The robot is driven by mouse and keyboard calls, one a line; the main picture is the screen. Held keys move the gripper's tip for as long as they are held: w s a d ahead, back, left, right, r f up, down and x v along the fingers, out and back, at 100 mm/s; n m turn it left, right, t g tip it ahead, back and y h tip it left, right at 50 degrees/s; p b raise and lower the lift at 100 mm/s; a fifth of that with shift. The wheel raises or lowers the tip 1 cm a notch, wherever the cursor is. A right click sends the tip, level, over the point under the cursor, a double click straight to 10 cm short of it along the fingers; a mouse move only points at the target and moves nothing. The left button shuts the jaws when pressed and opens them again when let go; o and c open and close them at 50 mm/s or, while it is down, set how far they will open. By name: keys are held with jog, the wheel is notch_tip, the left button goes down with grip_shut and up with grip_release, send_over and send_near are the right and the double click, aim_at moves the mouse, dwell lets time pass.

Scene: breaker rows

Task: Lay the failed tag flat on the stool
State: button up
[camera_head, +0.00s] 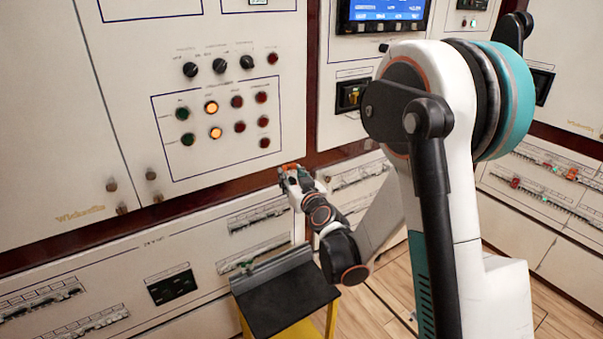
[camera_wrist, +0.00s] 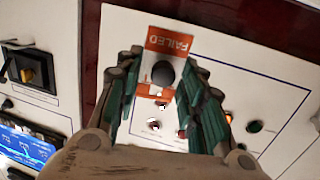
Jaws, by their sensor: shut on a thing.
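The stool (camera_head: 285,302) has a dark flat top and yellow legs. It stands below my gripper and slightly nearer the camera.
A grey raised strip (camera_head: 272,268) runs along the stool top's back edge. The cabinet panel (camera_head: 215,120) with knobs and lit lamps stands behind. Breaker rows (camera_head: 255,217) line the lower cabinets. The stool's dark top looks bare. Wooden floor (camera_head: 375,305) is open to its right.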

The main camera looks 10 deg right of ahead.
jog(key=w+a+f+n+g+y, duration=0.3)
jog(key=a+f+n+g+y, duration=0.15)
jog(key=f, duration=0.35)
jog(key=n+g+h+p, duration=0.3)
jog(key=n+g+h, duration=0.4)
jog(key=g, duration=0.5)
send_over(303, 287)
notch_tip(303, 287, down, 27)
jog(key=shift+r, duration=0.2)
notch_tip(303, 287, down, 3)
jog(key=b, duration=0.3)
jog(key=shift+f, duration=2.7)
jog(key=shift+f, duration=0.15)
